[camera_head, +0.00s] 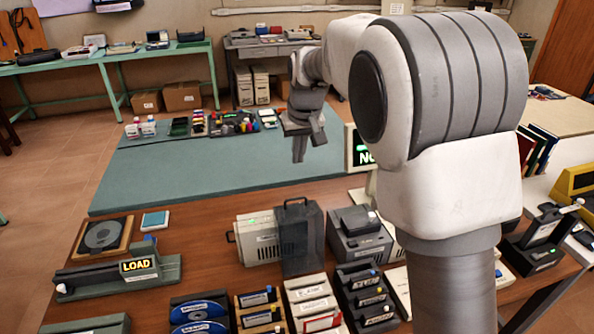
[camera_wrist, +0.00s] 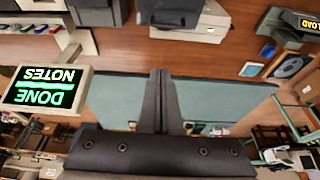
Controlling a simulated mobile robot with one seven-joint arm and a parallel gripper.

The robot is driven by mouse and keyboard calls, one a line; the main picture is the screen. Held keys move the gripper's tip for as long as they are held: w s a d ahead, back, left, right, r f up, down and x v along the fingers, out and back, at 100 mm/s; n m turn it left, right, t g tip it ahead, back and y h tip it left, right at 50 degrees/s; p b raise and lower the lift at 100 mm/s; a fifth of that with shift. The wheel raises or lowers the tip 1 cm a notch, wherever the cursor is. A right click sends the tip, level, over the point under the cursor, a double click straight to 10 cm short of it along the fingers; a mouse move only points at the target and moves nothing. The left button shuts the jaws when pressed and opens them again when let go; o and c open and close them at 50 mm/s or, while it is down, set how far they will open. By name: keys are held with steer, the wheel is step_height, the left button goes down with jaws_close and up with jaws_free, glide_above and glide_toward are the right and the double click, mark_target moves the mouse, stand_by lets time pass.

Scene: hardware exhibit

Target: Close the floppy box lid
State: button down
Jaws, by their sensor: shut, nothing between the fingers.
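A beige box (camera_head: 258,238) with a side handle stands on the brown table in the head view. A tall dark smoky panel (camera_head: 302,238) with a top handle stands upright at its right side; it looks like the floppy box's raised lid, but I cannot see a hinge. In the wrist view the dark panel (camera_wrist: 170,12) and beige box (camera_wrist: 212,22) appear upside down at the top. My gripper (camera_head: 299,155) is shut and empty, above the green mat beyond the box, apart from both. Its closed fingers (camera_wrist: 160,85) also show in the wrist view.
A grey unit (camera_head: 358,235) stands close right of the dark panel. Disk holders (camera_head: 310,300) line the front. A lit sign (camera_head: 360,148) stands behind, right of my gripper. The green mat (camera_head: 200,170) is mostly clear, with small items along its far edge.

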steer(key=w+f, duration=0.1)
glide_above(297, 204)
steer(key=shift+w+a+f+p, duration=0.1)
steer(key=shift+f+p, duration=0.05)
steer(key=shift+f, duration=2.2)
steer(key=shift+w+f+p, duration=0.1)
steer(key=shift+f+p, duration=0.05)
steer(key=shift+f, duration=2.15)
steer(key=shift+s+b, duration=0.25)
steer(key=shift+b, duration=0.1)
steer(key=shift+s+r+t+b, duration=0.2)
steer(key=shift+s+t+b, duration=0.1)
steer(key=shift+s+b, duration=0.1)
